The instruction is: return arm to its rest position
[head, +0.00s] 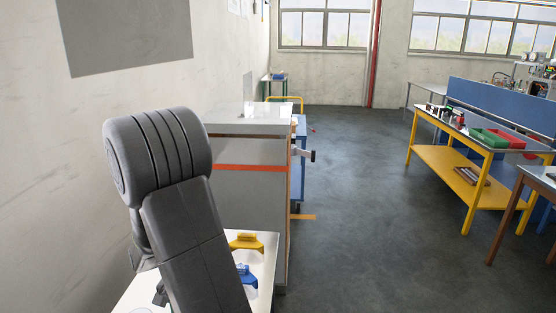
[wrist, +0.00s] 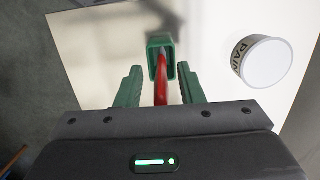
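My arm (head: 175,190) is folded up in the left foreground of the head view, above a white-topped surface. My gripper (wrist: 160,70) does not show clearly there. In the wrist view its two green fingers stand apart, with open space on both sides of a thin red curved thing (wrist: 161,85) between them. The red thing reaches into an upright green rectangular holder (wrist: 154,42) just beyond the fingertips. I cannot tell whether the fingers touch anything.
A white round tub (wrist: 262,62) with dark lettering stands at right on a white surface (wrist: 95,40). Yellow (head: 245,242) and blue (head: 246,275) pieces lie by my arm. A grey cabinet (head: 250,190) stands beyond. The floor (head: 360,220) to the right is clear; a yellow-legged bench (head: 470,175) stands further right.

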